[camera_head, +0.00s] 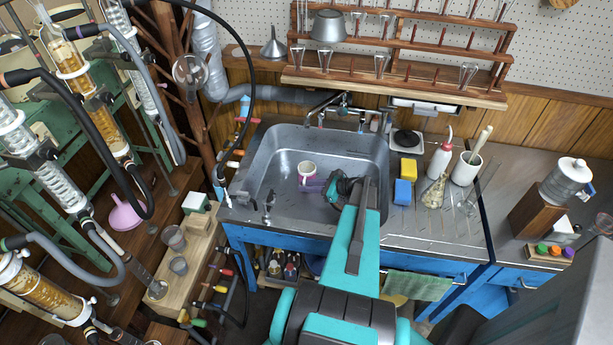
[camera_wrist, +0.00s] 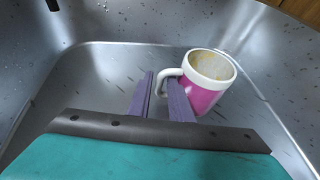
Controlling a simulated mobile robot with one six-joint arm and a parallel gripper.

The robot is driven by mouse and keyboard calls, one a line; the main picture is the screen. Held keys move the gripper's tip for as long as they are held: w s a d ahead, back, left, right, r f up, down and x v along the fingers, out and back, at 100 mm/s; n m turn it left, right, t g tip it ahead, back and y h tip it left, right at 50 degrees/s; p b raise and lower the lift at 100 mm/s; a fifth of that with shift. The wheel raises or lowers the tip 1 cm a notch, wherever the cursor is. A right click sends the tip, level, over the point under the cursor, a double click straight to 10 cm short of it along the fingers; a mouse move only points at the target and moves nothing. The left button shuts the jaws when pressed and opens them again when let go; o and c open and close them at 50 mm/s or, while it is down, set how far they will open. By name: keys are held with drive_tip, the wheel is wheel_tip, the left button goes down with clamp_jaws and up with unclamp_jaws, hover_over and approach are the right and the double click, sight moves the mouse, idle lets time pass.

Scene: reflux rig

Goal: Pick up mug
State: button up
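A pink and white mug (camera_head: 306,171) stands in the steel sink. In the wrist view the mug (camera_wrist: 208,82) is upright, with a stained inside and its white handle pointing left toward my gripper. My gripper (camera_wrist: 160,79) has two purple fingers, which are apart. The handle's outer curve shows in the gap between the fingertips, and the right finger hides part of the handle. I cannot tell whether a finger touches it. In the head view my gripper (camera_head: 313,187) reaches into the sink just in front of the mug.
The sink (camera_head: 262,170) has raised walls around the mug, and a tap (camera_head: 343,108) stands at its back edge. A yellow sponge (camera_head: 408,169), a blue sponge (camera_head: 403,192) and a wash bottle (camera_head: 440,160) stand on the counter to the right. Glass columns and hoses fill the left.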

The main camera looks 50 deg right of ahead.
drive_tip(key=shift+x, duration=0.8)
clamp_jaws()
